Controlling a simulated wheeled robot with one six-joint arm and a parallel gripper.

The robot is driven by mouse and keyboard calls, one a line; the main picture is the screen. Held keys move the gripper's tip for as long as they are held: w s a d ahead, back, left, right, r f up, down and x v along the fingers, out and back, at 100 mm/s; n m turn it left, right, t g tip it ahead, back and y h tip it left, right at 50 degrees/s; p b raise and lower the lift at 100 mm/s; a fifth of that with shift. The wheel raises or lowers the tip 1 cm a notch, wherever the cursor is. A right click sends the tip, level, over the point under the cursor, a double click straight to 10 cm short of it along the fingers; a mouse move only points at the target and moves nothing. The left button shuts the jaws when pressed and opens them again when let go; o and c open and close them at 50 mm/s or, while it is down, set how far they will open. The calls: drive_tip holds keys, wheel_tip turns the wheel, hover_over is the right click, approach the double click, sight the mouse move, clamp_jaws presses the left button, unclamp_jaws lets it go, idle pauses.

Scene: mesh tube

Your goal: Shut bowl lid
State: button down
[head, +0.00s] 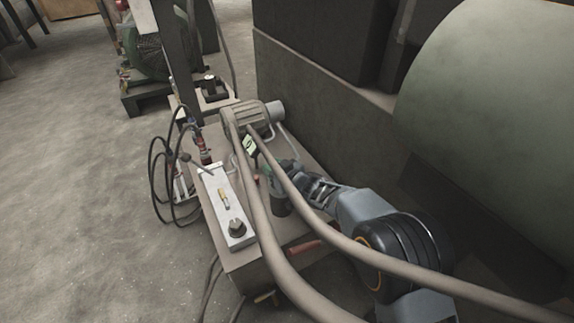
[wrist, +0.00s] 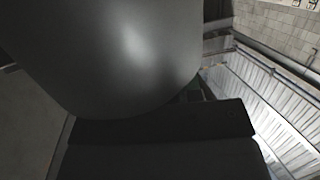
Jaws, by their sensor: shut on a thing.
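My gripper (head: 293,178) is over the right side of the small machine cart, partly behind a thick hose. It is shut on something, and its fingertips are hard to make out. A dark greenish-grey rounded body (head: 279,197) stands right at the gripper. In the wrist view a smooth grey rounded surface (wrist: 115,50) fills the upper left, very close. A dark block (wrist: 165,122) lies across the view below it. I cannot tell which part is the bowl and which is its lid, nor how far open the lid is.
The cart (head: 247,262) carries a ribbed motor (head: 252,114) and a pale plate (head: 224,205) with a black knob. A large green cylinder (head: 490,120) stands at right. Open floor (head: 75,190) lies left.

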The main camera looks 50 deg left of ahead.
drive_tip(key=shift+s, duration=0.2)
drive_tip(key=c, duration=0.9)
unclamp_jaws()
drive_tip(key=shift+s+a+f, duration=0.1)
drive_tip(key=shift+c, duration=0.2)
drive_tip(key=shift+o, duration=0.8)
drive_tip(key=shift+w, duration=0.2)
